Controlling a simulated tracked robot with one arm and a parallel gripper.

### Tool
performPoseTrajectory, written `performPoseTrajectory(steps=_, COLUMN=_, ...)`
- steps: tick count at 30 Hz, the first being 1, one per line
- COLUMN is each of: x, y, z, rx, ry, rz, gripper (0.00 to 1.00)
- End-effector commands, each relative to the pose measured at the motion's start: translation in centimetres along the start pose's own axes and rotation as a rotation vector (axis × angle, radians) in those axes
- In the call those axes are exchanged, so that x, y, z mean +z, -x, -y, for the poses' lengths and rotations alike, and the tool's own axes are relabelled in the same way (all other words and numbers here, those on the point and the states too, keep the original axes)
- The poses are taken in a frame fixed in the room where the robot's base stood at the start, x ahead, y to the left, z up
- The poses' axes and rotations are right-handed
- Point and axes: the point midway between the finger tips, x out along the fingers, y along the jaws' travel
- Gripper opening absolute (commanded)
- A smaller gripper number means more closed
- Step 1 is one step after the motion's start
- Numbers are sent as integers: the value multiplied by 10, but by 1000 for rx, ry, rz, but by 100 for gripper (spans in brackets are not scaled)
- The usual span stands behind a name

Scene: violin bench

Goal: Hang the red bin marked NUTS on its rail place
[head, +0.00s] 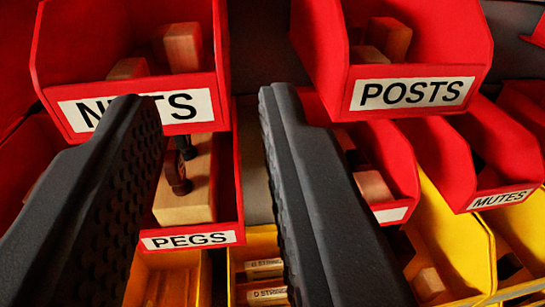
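The red bin marked NUTS (188,105) is at the upper left, slightly tilted in the picture, with wooden blocks (184,47) inside. The left finger covers the middle of its label. My gripper (203,95) is open, its two black fingers wide apart. The left fingertip overlaps the bin's front, and the right fingertip is to the right of the bin, in front of the gap beside it. I cannot tell whether either finger touches the bin. The bin's back and any rail behind it are hidden.
A red POSTS bin (413,96) is at the upper right, across a narrow dark gap. A red PEGS bin (193,240) with a wooden block is below NUTS. A red MUTES bin (500,198) is at the right. Yellow bins (450,240) fill the lower part.

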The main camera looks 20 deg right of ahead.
Motion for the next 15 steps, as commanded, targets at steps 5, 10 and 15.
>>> performPoseTrajectory(steps=5, x=0, y=-12, z=-1, rx=2, ry=1, rz=-1, gripper=29)
performPoseTrajectory(steps=10, x=0, y=-32, z=-1, rx=2, ry=2, rz=0, gripper=29)
performPoseTrajectory(steps=15, x=0, y=-52, z=-1, rx=2, ry=1, rz=0, gripper=29)
